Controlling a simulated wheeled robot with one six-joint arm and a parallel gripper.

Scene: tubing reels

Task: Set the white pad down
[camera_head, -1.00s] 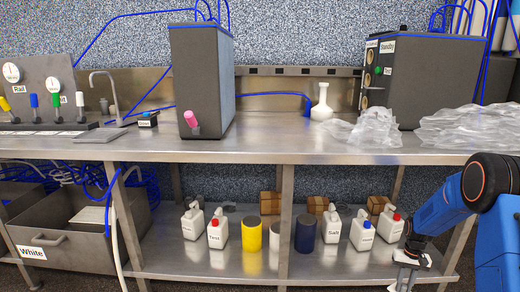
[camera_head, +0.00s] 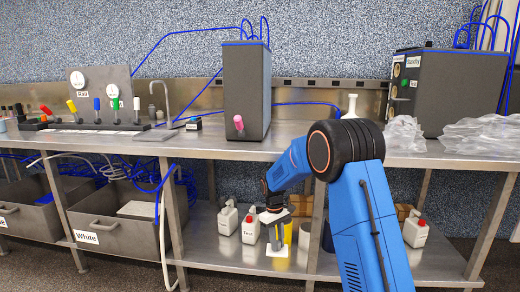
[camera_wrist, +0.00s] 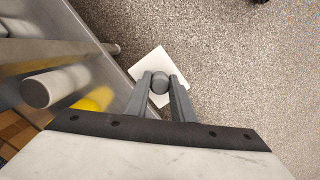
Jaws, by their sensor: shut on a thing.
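The white pad (camera_head: 276,252) is a flat pale square below my gripper (camera_head: 278,236), in front of the lower shelf in the head view. The wrist view also shows the pad (camera_wrist: 148,62), with a round grey knob (camera_wrist: 160,85) on its top. My gripper's two grey fingers (camera_wrist: 160,80) are closed around this knob. The pad hangs above the speckled floor, beside the shelf's front edge. Its far underside is hidden.
White bottles (camera_head: 228,218), a yellow cylinder (camera_head: 287,232) and other containers stand on the lower shelf (camera_head: 215,256). A grey bin labelled White (camera_head: 100,240) stands at the left with a pale flat piece inside. The floor in front is open.

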